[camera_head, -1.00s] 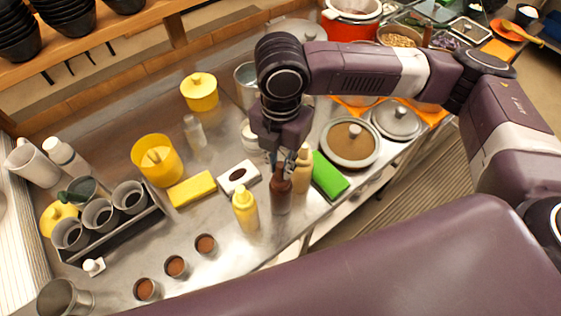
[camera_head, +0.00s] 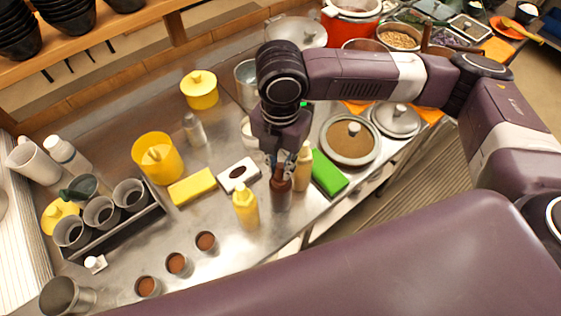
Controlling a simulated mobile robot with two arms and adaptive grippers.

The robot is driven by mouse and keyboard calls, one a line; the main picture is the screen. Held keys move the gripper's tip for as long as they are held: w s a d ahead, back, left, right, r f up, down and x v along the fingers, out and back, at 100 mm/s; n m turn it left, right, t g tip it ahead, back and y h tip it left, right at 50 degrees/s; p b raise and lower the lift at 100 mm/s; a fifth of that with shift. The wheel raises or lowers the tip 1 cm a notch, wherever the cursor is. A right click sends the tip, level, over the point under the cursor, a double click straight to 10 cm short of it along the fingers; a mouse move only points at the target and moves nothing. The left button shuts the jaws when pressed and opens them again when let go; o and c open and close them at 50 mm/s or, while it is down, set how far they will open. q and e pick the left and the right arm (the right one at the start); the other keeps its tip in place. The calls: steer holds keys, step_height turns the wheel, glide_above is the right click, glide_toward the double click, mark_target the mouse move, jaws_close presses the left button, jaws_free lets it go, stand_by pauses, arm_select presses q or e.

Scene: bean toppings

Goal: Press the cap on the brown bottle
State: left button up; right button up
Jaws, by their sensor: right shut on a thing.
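The brown bottle (camera_head: 281,197) stands upright on the steel counter, between the yellow mustard bottle (camera_head: 245,207) and a tan bottle (camera_head: 303,168). Its brown pointed cap (camera_head: 280,178) shows at the top. My right gripper (camera_head: 281,160) points down right over this bottle, with its fingers shut around the cap's upper part. The fingertips are small and dark here, so the exact contact is hard to see. My left gripper is not in view.
A white box (camera_head: 238,176) and a yellow sponge (camera_head: 192,187) lie to the left. Small brown-filled cups (camera_head: 206,241) stand near the front edge. Bare counter shows between them.

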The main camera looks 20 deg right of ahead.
steer(key=shift+f, duration=0.1)
steer(key=o, duration=1.2)
steer(key=shift+o, duration=0.2)
step_height(320, 180, up, 5)
steer(key=p, duration=0.5)
steer(key=shift+f, duration=0.2)
steer(key=shift+r+p, duration=0.7)
steer(key=shift+r, duration=0.3)
jaws_close()
